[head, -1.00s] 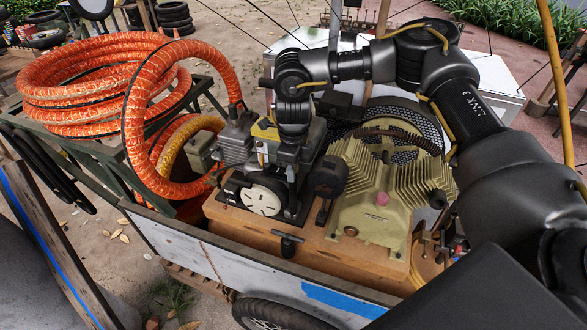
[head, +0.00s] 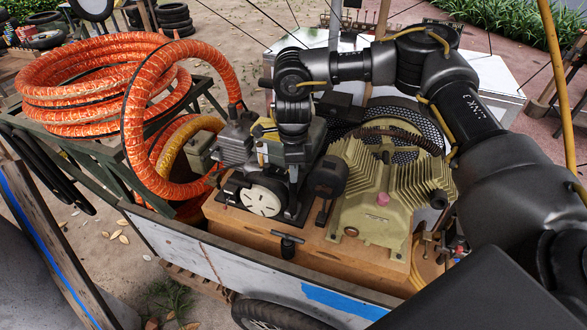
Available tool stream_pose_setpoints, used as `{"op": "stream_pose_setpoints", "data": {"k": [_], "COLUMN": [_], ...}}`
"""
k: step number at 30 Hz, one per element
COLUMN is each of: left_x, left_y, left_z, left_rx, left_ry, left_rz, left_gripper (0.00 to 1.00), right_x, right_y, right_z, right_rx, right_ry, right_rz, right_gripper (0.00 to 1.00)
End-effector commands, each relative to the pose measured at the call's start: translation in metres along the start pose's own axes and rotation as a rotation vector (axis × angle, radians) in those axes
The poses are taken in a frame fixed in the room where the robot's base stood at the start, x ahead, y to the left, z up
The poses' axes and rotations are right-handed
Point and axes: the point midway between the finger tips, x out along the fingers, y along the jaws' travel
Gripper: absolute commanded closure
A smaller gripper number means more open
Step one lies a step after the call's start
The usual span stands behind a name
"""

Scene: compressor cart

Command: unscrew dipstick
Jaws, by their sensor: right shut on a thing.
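My right gripper (head: 295,165) points down from above onto the small engine unit (head: 245,150) on the cart. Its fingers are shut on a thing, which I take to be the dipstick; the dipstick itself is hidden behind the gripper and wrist. Whether it is still seated in the engine cannot be told. The olive-green finned compressor (head: 375,215) stands just right of the gripper. My left gripper is not in view.
A wooden base (head: 335,250) carries the machines inside the cart wall (head: 185,250). A black T-handle (head: 287,243) sits on its front edge. Orange hose coils (head: 75,85) lie at the left, one loop close to the engine. My right arm covers the right side.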

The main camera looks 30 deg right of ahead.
Motion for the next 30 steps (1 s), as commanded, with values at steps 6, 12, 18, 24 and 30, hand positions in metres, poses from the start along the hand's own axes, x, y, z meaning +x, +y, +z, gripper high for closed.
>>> {"op": "stream_pose_setpoints", "data": {"k": [6,12,18,24,30], "left_x": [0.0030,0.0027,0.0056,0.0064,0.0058], "left_y": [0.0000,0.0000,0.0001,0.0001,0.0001], "left_z": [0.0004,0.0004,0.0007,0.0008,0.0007], "left_rx": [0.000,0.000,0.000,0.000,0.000], "left_ry": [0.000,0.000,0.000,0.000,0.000], "left_rz": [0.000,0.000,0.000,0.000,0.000], "left_gripper": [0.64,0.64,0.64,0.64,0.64], "right_x": [-0.0002,-0.0005,0.0005,-0.0002,-0.0007], "right_y": [-0.0006,-0.0005,-0.0005,-0.0005,-0.0004], "right_z": [0.0004,0.0004,0.0003,0.0004,0.0002], "right_rx": [-0.184,-0.194,-0.326,-0.440,-0.438], "right_ry": [-0.002,-0.001,-0.001,-0.001,-0.001], "right_rz": [-0.001,-0.001,-0.001,-0.001,-0.001], "right_gripper": [0.98,0.98,0.98,0.98,0.98]}}
